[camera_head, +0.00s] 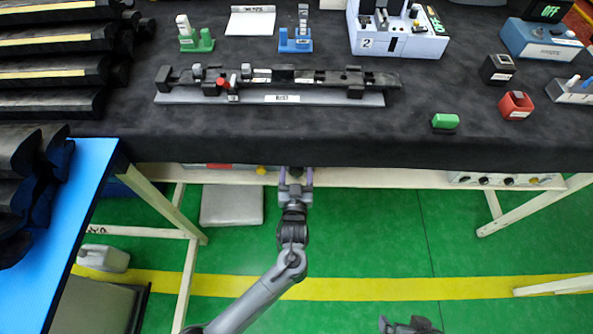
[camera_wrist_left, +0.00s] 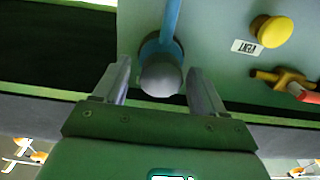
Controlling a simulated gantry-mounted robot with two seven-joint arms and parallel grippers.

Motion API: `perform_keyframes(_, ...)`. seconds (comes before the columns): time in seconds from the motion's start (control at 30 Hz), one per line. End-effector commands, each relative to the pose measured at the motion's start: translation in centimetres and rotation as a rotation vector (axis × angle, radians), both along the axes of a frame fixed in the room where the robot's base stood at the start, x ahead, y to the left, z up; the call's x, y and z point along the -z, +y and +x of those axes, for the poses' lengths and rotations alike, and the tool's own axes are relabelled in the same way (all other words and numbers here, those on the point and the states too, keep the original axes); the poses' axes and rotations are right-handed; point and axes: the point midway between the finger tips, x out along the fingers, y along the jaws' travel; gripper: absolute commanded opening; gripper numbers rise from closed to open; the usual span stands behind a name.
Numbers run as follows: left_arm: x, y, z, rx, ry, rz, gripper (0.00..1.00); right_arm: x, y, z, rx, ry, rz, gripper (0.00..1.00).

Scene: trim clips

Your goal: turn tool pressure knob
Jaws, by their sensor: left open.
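In the left wrist view, a grey rounded knob (camera_wrist_left: 160,76) sits on a pale green panel (camera_wrist_left: 215,25), with a blue ring and a blue strip behind it. No label on this knob is readable. My left gripper (camera_wrist_left: 160,88) is open, one finger on each side of the knob, with a visible gap on both sides. In the head view, my left gripper (camera_head: 296,176) reaches under the front edge of the table, which hides the knob. Part of my right gripper (camera_head: 408,326) shows at the bottom edge; its jaws are unclear.
A yellow button (camera_wrist_left: 272,31) labelled VENT and a yellow fitting (camera_wrist_left: 283,77) with a red part sit right of the knob. A control box (camera_head: 500,180) hangs under the table further right. The black-covered table (camera_head: 330,140) overhangs my left gripper.

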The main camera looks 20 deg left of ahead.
Motion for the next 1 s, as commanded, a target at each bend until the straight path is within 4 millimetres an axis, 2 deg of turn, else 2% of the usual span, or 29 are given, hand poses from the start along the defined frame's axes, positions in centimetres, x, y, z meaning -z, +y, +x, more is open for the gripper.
perform_keyframes(0.37, 0.04, 0.19, 0.46, 0.000, 0.002, 0.000, 0.71, 0.15, 0.23, -0.07, 0.006, 0.002, 0.009, 1.00)
perform_keyframes(0.47, 0.03, 0.18, 0.46, 0.000, 0.001, 0.000, 0.58, 0.16, 0.23, -0.09, 0.005, 0.002, 0.010, 1.00)
perform_keyframes(0.73, 0.02, 0.18, 0.45, 0.000, 0.001, 0.000, 0.18, 0.16, 0.22, -0.09, 0.006, 0.002, 0.009, 1.00)
perform_keyframes(1.0, -0.20, 0.16, 0.48, 0.000, 0.004, 0.010, 0.17, -0.13, 0.05, -0.12, 0.000, 0.003, 0.002, 1.00)
